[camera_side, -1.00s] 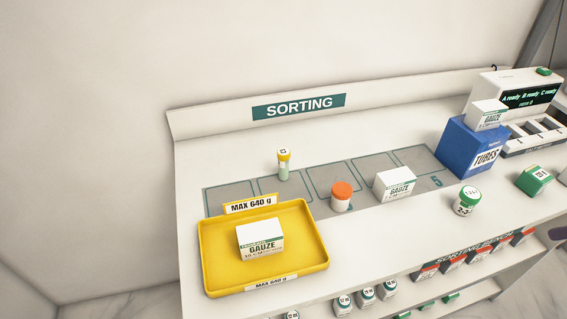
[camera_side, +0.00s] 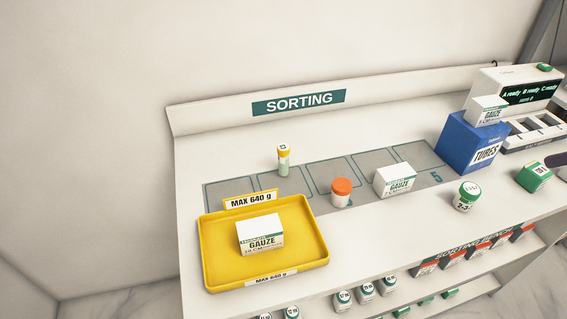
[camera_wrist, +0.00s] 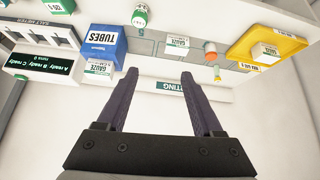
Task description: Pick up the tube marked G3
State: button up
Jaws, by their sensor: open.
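A yellow tray (camera_side: 215,270) marked MAX 640 g holds a gauze box (camera_side: 260,233). An orange-lidded jar (camera_side: 341,193), another gauze box (camera_side: 395,180), a green-lidded bottle (camera_side: 467,196) and a green box (camera_side: 535,177) stand on the bench. The bench behind the tube is clear.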

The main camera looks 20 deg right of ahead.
jog(key=w+a+r+n, duration=0.1)
jog(key=w+a+r, duration=0.1)
jog(key=w+r, duration=0.35)
jog(key=n+g+y, duration=0.2)
jog(key=n+g, duration=0.2)
jog(key=n, duration=0.1)
send_over(288, 157)
jog(key=s+d, duration=0.3)
notch_tip(288, 157, down, 21)
jog(key=x, duration=0.6)
jog(key=shift+w+a+f, duration=0.15)
jog(key=shift+a+f, duration=0.05)
jog(key=shift+a, duration=0.2)
jog(key=shift+t, duration=0.3)
jog(key=shift+a+x, duration=0.2)
jog(key=shift+x, duration=2.8)
